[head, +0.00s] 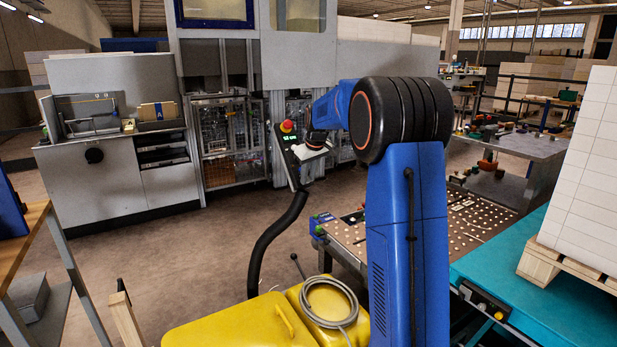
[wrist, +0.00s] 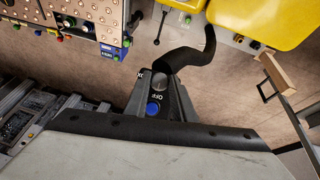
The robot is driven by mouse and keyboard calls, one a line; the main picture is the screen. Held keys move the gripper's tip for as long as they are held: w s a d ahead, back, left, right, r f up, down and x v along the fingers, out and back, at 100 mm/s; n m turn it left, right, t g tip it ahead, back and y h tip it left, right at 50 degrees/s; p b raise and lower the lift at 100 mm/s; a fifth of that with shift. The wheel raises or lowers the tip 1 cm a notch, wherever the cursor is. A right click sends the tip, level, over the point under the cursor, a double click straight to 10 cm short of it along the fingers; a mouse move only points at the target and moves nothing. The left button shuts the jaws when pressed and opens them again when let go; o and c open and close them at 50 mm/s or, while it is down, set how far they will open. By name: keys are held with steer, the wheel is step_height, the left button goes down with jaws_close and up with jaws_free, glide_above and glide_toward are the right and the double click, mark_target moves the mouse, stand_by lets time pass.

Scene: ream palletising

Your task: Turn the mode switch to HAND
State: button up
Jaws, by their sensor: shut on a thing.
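The control panel (head: 294,172) stands on a black curved stalk, with a red button (head: 287,126) and small green lights near its top. My gripper (head: 314,147) is right at the panel's face and covers part of it. In the wrist view, a wide pale plate of my gripper with a black bolted edge fills the bottom and hides the upper panel. Past this edge show a blue button (wrist: 153,108), a partly readable OFF label and a round grey knob (wrist: 160,80), apparently the mode switch. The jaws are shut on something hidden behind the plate.
A yellow machine cover (head: 240,325) with a coiled grey hose lies below the stalk. A perforated table (head: 470,225) and a teal platform (head: 540,290) with a white stack (head: 590,170) are at the right. Grey machines (head: 120,190) stand behind. Open floor lies at left centre.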

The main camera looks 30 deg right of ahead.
steer(key=m, duration=0.1)
steer(key=m+y, duration=0.2)
steer(key=m, duration=0.1)
steer(key=shift+d, duration=0.25)
steer(key=shift+d+m+t+y, duration=0.1)
steer(key=shift+m+t+y, duration=0.2)
steer(key=shift+m+y, duration=0.9)
steer(key=shift+m, duration=0.4)
steer(key=o, duration=1.1)
steer(key=shift+c, duration=0.2)
steer(key=shift+s+r, duration=0.1)
steer(key=v, duration=1.7)
